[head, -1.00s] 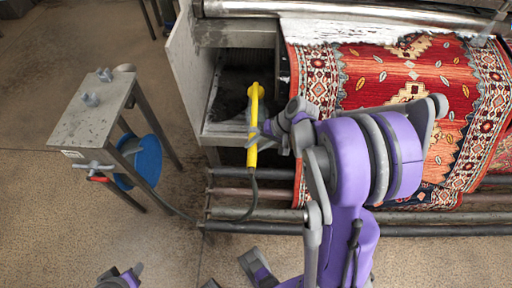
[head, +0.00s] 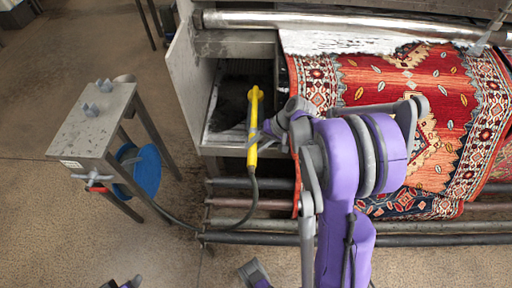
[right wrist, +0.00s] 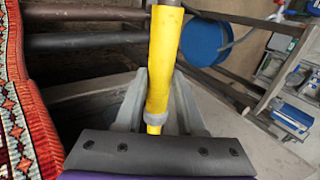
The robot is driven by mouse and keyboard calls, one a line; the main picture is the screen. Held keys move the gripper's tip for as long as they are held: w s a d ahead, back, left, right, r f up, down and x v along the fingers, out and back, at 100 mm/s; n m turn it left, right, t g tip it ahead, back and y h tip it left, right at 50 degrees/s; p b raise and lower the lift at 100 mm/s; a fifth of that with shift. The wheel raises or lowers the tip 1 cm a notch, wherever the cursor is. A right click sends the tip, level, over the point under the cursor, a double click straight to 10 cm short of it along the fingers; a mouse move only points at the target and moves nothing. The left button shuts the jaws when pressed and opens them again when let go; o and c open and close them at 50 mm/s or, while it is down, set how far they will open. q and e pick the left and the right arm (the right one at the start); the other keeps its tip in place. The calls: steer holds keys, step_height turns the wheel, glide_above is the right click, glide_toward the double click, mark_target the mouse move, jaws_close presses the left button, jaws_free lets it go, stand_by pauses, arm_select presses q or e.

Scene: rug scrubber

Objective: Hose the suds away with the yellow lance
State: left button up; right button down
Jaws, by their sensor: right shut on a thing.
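The yellow lance (head: 253,128) stands nearly upright in the head view, in front of the grey side tray (head: 228,138) of the machine, with a black hose at its lower end. My right gripper (head: 268,133) is shut on it; the lance also crosses the right wrist view (right wrist: 163,65) between the fingers. White suds (head: 335,42) lie in a ragged-edged band along the rug's top. The red patterned rug (head: 375,80) hangs right of the lance, partly behind my right arm. No water jet shows. A purple and grey part of mine, perhaps my left gripper, is cut off at the bottom left.
A steel roller (head: 300,20) runs above the rug, and several pipes (head: 225,222) run below it. A small metal table (head: 92,125) stands left, with a red-handled valve (head: 95,180) and a blue disc (head: 143,172). The hose loops low between table and machine. Floor in front is open.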

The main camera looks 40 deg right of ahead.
steer(key=shift+w+d, duration=1.35)
steer(key=shift+w, duration=0.3)
